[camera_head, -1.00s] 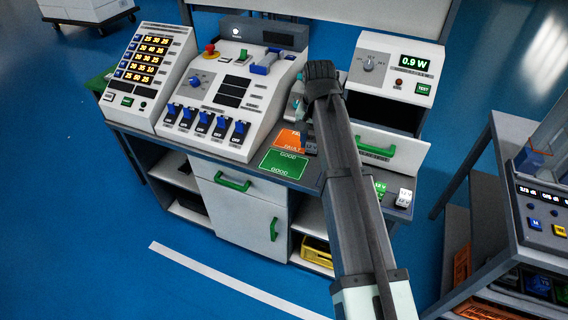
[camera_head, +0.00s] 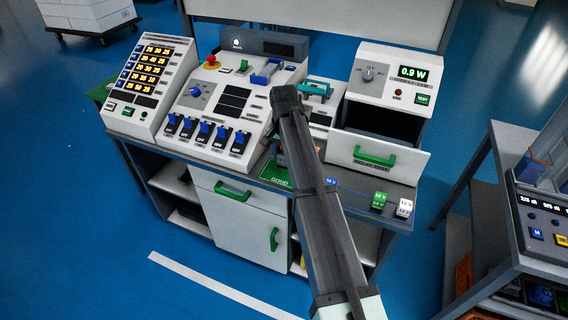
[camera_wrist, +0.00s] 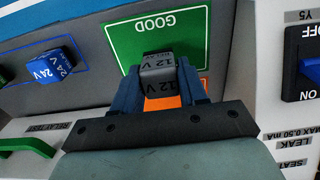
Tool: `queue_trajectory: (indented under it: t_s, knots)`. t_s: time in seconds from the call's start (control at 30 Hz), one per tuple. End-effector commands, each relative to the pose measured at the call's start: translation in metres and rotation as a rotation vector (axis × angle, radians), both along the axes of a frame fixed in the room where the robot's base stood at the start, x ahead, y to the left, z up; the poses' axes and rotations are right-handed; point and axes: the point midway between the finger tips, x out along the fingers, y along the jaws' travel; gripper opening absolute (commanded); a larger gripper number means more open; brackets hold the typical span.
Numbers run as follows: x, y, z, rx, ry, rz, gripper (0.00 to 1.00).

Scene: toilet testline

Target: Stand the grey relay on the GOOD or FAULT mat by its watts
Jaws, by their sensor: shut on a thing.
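My gripper (camera_wrist: 158,82) is shut on the grey relay (camera_wrist: 159,65), marked 12 V, in the wrist view. The relay is over the inner edge of the green GOOD mat (camera_wrist: 125,45), by the orange FAULT mat (camera_wrist: 188,101). I cannot tell whether its base touches the surface. In the head view my arm hides the relay and much of the mats; part of the GOOD mat (camera_head: 274,174) shows left of the arm. The tester display (camera_head: 413,73) reads 0.9 W.
A blue 24 V relay (camera_wrist: 55,68) stands in a blue outline beside the GOOD mat. A green relay (camera_head: 378,200) and a white relay (camera_head: 404,207) stand at the bench's right front. The green-handled drawer (camera_head: 375,155) juts out below the tester. Switch panels (camera_head: 205,130) rise at left.

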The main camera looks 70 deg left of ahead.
Motion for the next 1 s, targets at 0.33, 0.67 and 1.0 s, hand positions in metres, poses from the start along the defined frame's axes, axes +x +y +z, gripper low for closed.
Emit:
queue_trajectory:
  t_s: [0.33,0.67,1.0]
  knots:
    - [0.000,0.000,-0.035,0.000,0.000,0.000,0.06]
    - [0.000,0.000,-0.038,0.001,0.000,0.001,0.06]
    - [0.000,0.000,-0.041,0.001,-0.001,0.001,0.63]
